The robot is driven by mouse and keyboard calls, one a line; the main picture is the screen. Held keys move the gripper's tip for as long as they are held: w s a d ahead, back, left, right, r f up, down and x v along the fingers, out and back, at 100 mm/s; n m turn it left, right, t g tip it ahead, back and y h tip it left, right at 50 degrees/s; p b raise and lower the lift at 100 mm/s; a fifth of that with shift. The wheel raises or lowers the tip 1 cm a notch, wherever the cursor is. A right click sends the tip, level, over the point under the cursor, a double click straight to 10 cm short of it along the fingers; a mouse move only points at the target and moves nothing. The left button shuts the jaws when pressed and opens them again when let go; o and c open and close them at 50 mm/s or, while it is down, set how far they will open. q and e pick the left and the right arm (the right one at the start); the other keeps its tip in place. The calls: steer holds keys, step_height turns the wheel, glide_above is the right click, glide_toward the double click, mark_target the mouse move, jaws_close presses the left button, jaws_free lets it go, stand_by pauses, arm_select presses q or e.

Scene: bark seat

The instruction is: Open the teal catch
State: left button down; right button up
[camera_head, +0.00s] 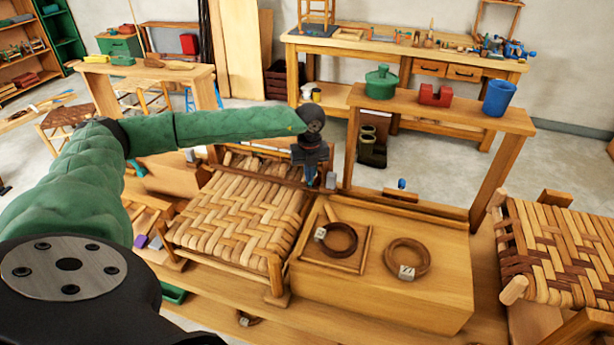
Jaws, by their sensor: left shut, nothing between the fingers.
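My left arm comes in from the left in a green sleeve, and my left gripper (319,184) points down at the back edge of the wooden box, right of the woven seat. The gripper is shut with nothing held. A small teal-blue piece (309,176) shows beside its fingers, partly hidden by them; I cannot tell whether it is the teal catch or whether the fingers touch it. A small blue knob (401,184) stands on the rail behind the box, to the right of the gripper and apart from it. My right gripper is out of view.
The pale wooden box (385,290) bears two dark rings (407,257). A woven seat (240,215) is at left, another (560,250) at right. A raised shelf (440,108) behind holds a green pot (381,82), a red block (435,95) and a blue cup (498,98).

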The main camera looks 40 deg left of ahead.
arm_select(q)
step_height(320, 180, up, 8)
steer(key=s+p, duration=0.1)
steer(key=p, duration=0.1)
steer(key=shift+s+d, duration=0.25)
stand_by(0.6)
stand_by(0.4)
